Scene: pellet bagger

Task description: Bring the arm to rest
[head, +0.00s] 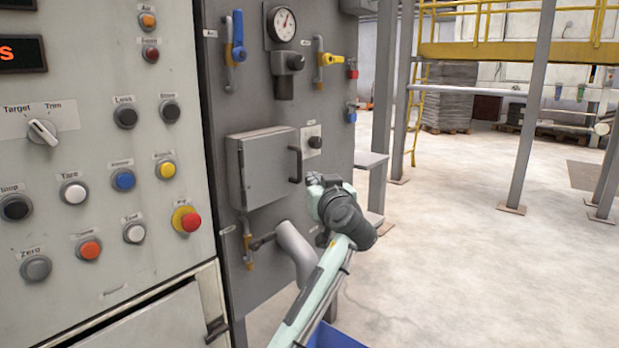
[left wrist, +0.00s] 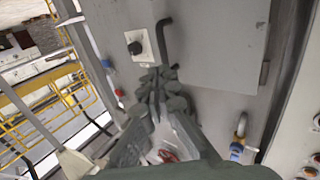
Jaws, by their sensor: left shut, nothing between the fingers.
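My left arm reaches up from the bottom of the head view. Its gripper (head: 315,180) is in front of the grey panel, just right of the small cabinet door's handle. In the left wrist view the gripper's dark fingers (left wrist: 156,82) are together with nothing between them. The fingertips appear below the black door handle (left wrist: 163,38) and the black knob (left wrist: 135,47) on its white plate. I cannot tell whether they touch the panel. My right gripper is not in view.
The grey door (head: 268,168) is shut. A control panel (head: 100,240) with several buttons stands at left. A blue-handled valve (head: 238,38), a yellow-handled valve (head: 328,59) and a gauge (head: 281,25) are above. A grey pipe (head: 296,250) sticks out below. Open floor (head: 450,270) lies at right.

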